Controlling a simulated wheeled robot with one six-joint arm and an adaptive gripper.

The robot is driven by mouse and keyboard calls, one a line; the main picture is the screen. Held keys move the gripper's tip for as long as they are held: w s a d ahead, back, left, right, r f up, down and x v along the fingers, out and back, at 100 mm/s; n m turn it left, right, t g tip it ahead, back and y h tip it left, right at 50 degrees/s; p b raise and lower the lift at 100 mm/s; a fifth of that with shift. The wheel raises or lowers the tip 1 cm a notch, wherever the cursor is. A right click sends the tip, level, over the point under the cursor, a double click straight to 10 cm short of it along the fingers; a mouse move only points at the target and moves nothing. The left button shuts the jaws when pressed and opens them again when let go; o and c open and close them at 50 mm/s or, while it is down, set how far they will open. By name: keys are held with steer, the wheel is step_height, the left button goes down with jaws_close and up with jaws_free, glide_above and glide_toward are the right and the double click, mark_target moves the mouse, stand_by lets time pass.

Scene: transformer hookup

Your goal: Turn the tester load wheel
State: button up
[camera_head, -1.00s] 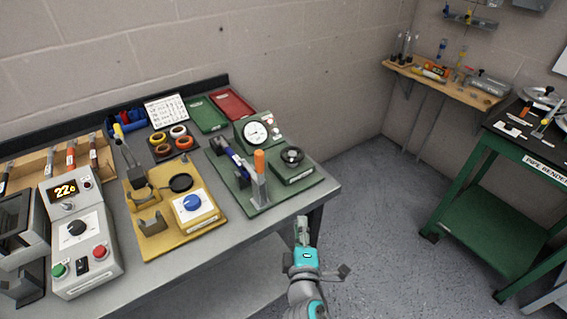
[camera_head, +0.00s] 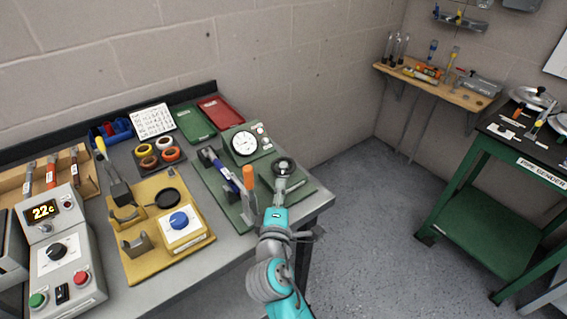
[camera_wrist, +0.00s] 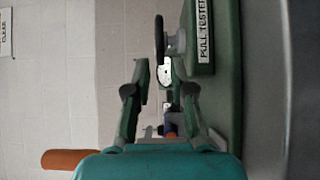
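The tester load wheel (camera_head: 284,164) is a dark round handwheel on a small green box at the right of the green pull tester base (camera_head: 305,186). In the wrist view the wheel (camera_wrist: 159,38) shows edge-on, with its grey hub to its right, just ahead of the fingertips. My gripper (camera_head: 281,185) is at the near side of the wheel in the head view. In the wrist view my gripper (camera_wrist: 159,68) has its two fingers apart with nothing held between them. Whether a finger touches the wheel cannot be told. The "PULL TESTER" label (camera_wrist: 204,30) is right of the fingers.
A lever with an orange grip (camera_head: 249,180) stands close left of my gripper; the orange grip (camera_wrist: 65,159) also shows in the wrist view. A dial gauge (camera_head: 244,144) stands behind. A yellow fixture (camera_head: 140,265) is left on the bench.

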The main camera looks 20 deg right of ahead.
mark_target(285, 157)
steer(key=x, duration=0.9)
steer(key=shift+w+d, duration=0.15)
steer(key=shift+w, duration=0.05)
jaws_close()
